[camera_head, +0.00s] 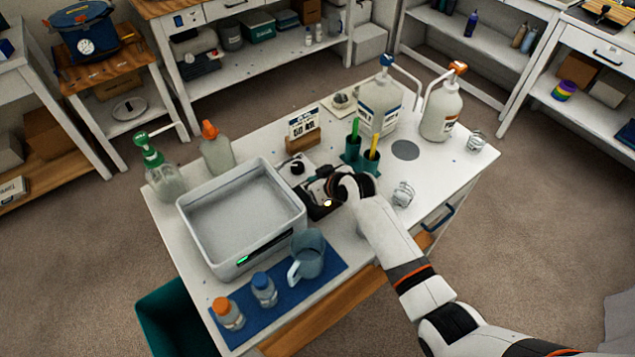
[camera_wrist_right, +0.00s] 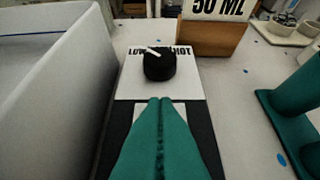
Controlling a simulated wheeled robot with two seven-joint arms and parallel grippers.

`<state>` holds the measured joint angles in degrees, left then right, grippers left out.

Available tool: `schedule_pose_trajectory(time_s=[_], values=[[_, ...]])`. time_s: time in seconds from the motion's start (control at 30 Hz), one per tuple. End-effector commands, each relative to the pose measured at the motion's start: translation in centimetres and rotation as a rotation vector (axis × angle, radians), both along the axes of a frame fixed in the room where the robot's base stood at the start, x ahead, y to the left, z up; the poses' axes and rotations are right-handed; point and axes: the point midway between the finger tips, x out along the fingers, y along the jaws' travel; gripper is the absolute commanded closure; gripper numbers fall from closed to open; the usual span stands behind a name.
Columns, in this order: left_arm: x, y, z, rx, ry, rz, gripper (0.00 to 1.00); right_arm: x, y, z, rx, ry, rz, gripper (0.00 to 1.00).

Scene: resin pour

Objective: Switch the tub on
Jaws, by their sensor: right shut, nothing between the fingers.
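The tub (camera_head: 190,222) is a pale grey open box on the white table, with a small green-lit display (camera_head: 249,257) on its front. To its right lies a control panel with a black knob (camera_head: 297,167). In the right wrist view the knob (camera_wrist_right: 159,66) sits on a white plate (camera_wrist_right: 130,86) with partly covered lettering reading LOW and HOT; its white pointer is tilted left. My right gripper (camera_head: 324,184) is over the dark part of the panel; its teal fingers (camera_wrist_right: 161,100) are shut and empty, tips just short of the knob in the picture. They hide part of a white patch underneath. My left gripper is out of view.
A wooden block with a "50 ML" card (camera_head: 303,128) stands behind the panel. A teal holder (camera_head: 360,160) with pens is close to my right gripper. Pump bottles (camera_head: 440,112) stand at the back; a jug (camera_head: 308,252) and small bottles stand on a blue mat (camera_head: 325,275) in front.

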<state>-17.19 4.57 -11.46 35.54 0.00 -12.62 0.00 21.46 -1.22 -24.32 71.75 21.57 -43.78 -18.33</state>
Motion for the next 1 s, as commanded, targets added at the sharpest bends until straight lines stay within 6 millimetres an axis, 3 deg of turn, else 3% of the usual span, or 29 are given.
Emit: schedule_pose_trajectory(time_s=[0.53, 0.83, 1.0], values=[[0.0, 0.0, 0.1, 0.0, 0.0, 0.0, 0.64, 0.6, 0.4, 0.7, 0.001, -0.002, 0.0, 1.0], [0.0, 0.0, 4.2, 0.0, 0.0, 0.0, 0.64, 1.3, 0.6, 5.3, 0.0, -0.003, -0.005, 1.0], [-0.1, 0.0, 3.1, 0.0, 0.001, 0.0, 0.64, -0.3, -0.5, 6.5, 0.0, -0.004, -0.004, 1.0]])
